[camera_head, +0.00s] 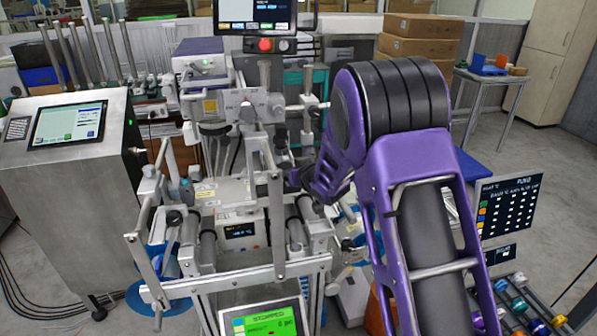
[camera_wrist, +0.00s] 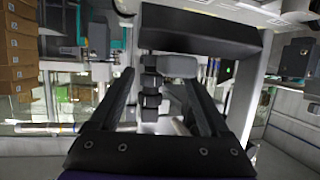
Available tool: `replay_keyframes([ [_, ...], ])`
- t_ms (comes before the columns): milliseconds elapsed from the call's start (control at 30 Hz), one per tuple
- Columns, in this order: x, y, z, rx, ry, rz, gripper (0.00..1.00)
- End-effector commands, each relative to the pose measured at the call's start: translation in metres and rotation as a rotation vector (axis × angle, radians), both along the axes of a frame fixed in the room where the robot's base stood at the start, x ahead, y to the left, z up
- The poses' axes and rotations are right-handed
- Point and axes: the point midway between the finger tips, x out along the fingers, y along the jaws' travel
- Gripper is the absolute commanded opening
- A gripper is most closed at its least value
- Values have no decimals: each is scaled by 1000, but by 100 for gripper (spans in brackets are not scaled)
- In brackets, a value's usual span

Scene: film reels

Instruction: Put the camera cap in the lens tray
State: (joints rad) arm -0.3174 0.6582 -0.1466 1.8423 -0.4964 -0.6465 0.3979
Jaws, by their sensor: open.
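I cannot make out a camera cap or a lens tray in either view. My gripper (camera_wrist: 160,78) is open in the wrist view, with its two dark fingers spread apart. A dark, stepped upright part (camera_wrist: 151,90) shows between the fingers; I cannot tell whether it is within their reach. In the head view my purple arm reaches toward the machine in the middle, and its end is hidden behind the arm links and the machine parts.
A metal machine frame (camera_head: 281,230) with rollers fills the middle. A control cabinet (camera_head: 75,190) stands left. Cardboard boxes (camera_head: 420,47) are stacked behind the arm. A small table (camera_head: 490,77) holds a blue and an orange item at the back right. Open floor (camera_head: 545,160) lies at the right.

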Motion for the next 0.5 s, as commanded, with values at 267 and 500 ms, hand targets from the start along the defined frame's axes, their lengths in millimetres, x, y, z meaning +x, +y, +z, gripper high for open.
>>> replay_keyframes([
  [267, -49, -26, 21, 2, -1, -3, 80],
  [500, -81, -43, 34, 1, -1, -1, 80],
])
